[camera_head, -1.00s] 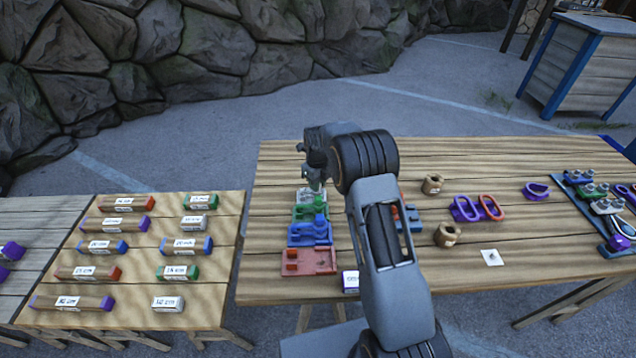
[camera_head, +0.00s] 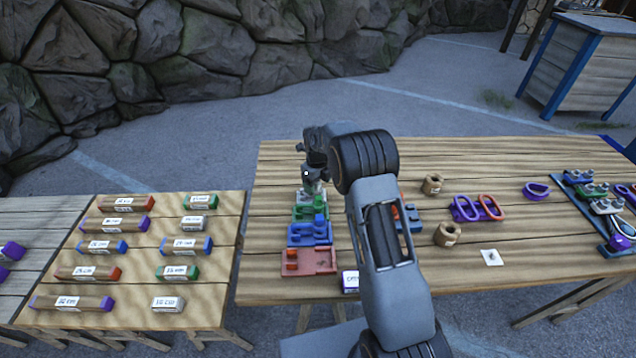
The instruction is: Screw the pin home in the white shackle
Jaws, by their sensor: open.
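My gripper (camera_head: 312,184) points down at the far end of a row of coloured shackle stands on the left part of the main table. The white stand (camera_head: 299,196) is at the back of that row, directly under my gripper. The white shackle and its pin are mostly hidden behind my gripper, so I cannot tell how far the pin sits in. My gripper is open, and whether its fingers touch the pin is too small to tell.
Green (camera_head: 299,213), blue (camera_head: 297,239) and red (camera_head: 325,262) stands come nearer in the row. My forearm covers part of another blue piece (camera_head: 414,222). Wooden rings (camera_head: 447,235), purple and orange links (camera_head: 490,208) and a rack (camera_head: 590,213) lie right. A table of labelled blocks (camera_head: 145,260) stands left.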

